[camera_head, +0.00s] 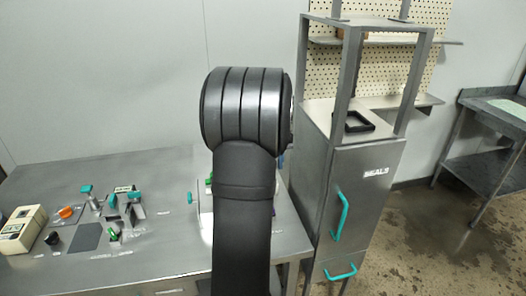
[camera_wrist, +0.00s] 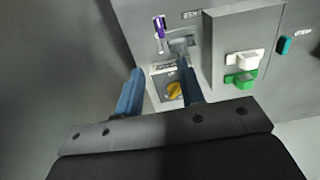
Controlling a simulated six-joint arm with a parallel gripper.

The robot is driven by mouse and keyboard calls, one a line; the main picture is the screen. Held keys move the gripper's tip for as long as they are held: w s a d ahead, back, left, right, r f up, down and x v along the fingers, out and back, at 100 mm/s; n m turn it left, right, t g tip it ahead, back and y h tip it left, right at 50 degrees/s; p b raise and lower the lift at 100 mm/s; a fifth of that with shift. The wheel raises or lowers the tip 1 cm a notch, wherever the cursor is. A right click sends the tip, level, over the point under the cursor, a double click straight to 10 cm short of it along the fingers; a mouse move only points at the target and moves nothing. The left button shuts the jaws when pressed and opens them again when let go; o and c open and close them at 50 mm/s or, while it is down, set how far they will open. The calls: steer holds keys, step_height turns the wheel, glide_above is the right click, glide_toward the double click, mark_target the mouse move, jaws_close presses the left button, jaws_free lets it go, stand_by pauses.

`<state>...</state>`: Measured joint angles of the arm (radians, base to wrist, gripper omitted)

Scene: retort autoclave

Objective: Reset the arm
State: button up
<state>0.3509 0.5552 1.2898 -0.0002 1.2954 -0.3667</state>
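My gripper (camera_wrist: 160,86) shows in the wrist view, with two blue fingers apart and nothing held between them. Beyond the fingers is a grey panel with a yellow knob (camera_wrist: 174,91) on a light plate. The knob appears between the fingertips in the picture; I cannot tell how far away it is. In the head view my black and grey arm stands upright in the middle, and the gripper is hidden behind it.
A metal table (camera_head: 152,178) at the left holds a beige box (camera_head: 21,230), an orange round part (camera_head: 66,212) and small teal-handled fixtures. A steel cabinet (camera_head: 368,200) with teal handles stands close to the right. The wrist view shows a purple part (camera_wrist: 159,27), a white block (camera_wrist: 243,60) and a green block (camera_wrist: 241,79).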

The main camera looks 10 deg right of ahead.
step_height(320, 180, down, 18)
steer(key=shift+r, duration=0.25)
stand_by(0.3)
steer(key=shift+r, duration=0.15)
steer(key=shift+f, duration=0.2)
steer(key=m, duration=0.4)
steer(key=shift+m, duration=0.3)
steer(key=m, duration=0.5)
steer(key=shift+r, duration=0.1)
stand_by(1.7)
stand_by(0.5)
